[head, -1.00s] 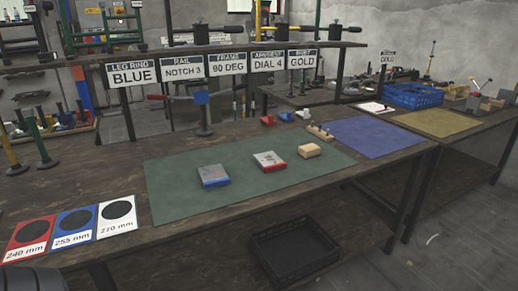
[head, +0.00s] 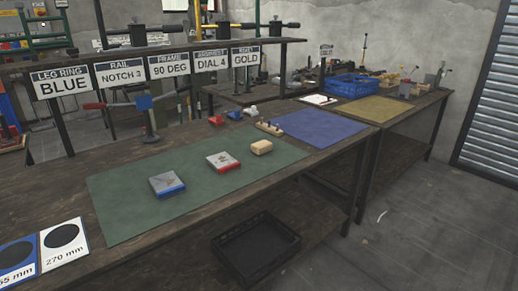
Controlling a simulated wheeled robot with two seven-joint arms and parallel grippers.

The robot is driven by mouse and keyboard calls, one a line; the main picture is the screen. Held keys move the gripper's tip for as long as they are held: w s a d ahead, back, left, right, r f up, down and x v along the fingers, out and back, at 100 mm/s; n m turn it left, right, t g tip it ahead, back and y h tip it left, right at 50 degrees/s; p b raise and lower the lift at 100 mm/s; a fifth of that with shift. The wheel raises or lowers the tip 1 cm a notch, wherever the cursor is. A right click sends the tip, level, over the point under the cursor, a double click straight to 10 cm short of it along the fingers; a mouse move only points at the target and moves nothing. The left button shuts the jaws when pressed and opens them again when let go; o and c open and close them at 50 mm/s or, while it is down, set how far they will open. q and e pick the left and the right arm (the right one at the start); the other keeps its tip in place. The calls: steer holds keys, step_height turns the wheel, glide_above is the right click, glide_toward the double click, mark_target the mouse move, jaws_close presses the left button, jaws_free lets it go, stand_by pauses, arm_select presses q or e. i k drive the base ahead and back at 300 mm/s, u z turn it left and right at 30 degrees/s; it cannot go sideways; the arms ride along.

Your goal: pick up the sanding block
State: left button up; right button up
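A small tan block (head: 261,147), which looks like the sanding block, lies on the green mat (head: 125,205) near its right end. A flat box with a red side and pale top (head: 222,161) lies to its left. A flat box with a blue side and grey top (head: 166,185) lies further left on the same mat. Nothing touches the tan block. Neither of my grippers shows in the head view.
A blue mat (head: 320,127) is to the right. A sign rail (head: 150,65) stands behind the bench. A black crate (head: 255,248) sits below; grey floor (head: 400,230) is open at right.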

mark_target(260, 148)
steer(key=u, duration=1.55)
steer(key=i, duration=0.75)
steer(key=z, duration=2.4)
